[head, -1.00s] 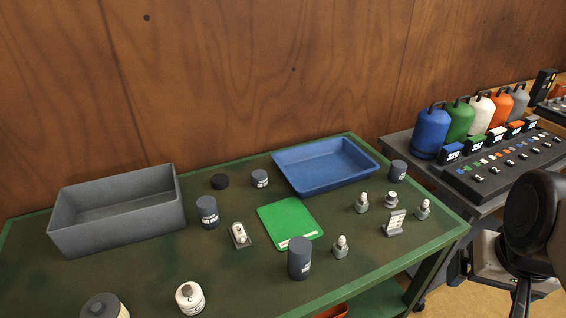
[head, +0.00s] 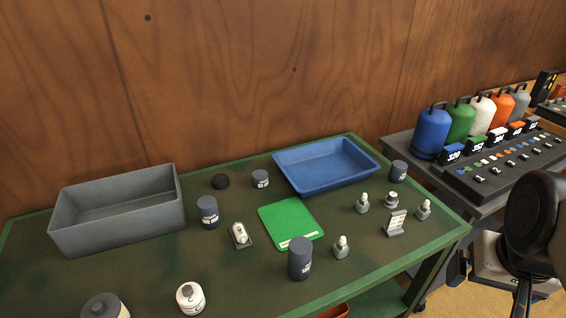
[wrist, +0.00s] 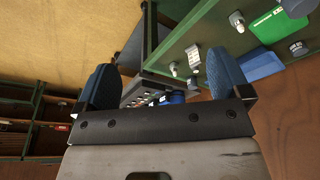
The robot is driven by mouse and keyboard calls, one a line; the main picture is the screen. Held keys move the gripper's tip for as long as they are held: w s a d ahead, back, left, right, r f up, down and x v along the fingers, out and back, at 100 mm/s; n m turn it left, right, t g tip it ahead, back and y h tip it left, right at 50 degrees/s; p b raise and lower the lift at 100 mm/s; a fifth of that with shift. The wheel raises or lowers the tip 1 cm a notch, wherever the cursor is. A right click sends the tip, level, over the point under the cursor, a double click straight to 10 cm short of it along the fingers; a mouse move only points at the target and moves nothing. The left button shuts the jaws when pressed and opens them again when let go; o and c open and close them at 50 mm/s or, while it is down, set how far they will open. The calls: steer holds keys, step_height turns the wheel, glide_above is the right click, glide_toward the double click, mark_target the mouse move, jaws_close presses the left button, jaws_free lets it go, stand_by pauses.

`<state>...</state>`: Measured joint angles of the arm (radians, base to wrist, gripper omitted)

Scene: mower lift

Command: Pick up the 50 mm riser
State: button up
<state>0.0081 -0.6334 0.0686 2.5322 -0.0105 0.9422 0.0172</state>
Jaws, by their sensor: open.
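Several dark grey cylinders with white labels stand upright on the green table in the head view. A tall one (head: 300,259) is at the front, a medium one (head: 207,212) is beside the grey bin, a short one (head: 260,179) is at the back, and another short one (head: 398,171) is right of the blue tray. Their labels are too small to read surely, so I cannot tell which is the 50 mm riser. My gripper (wrist: 165,82) is open and empty in the wrist view, with blue pads apart, well away from the cylinders.
A side bench (head: 478,190) with coloured canisters stands right.

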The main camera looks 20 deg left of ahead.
steer(key=shift+r, duration=0.1)
steer(key=w+a+r+n+h, duration=0.2)
steer(key=w+a+r+n, duration=0.25)
steer(key=w, duration=0.45)
steer(key=w+a+r+n+h, duration=0.1)
steer(key=w+a+r+n, duration=0.25)
steer(key=w+r, duration=0.35)
steer(key=w+a+n+h, duration=0.3)
steer(key=w+a+n, duration=0.5)
steer(key=w+a, duration=0.65)
steer(key=n+t+h, duration=0.3)
steer(key=n+t, duration=0.4)
steer(key=n, duration=0.5)
glide_above(260, 177)
steer(key=s+a, duration=0.2)
steer(key=a, duration=0.2)
step_height(260, 177, down, 7)
step_height(260, 177, down, 33)
steer(key=shift+f, duration=0.1)
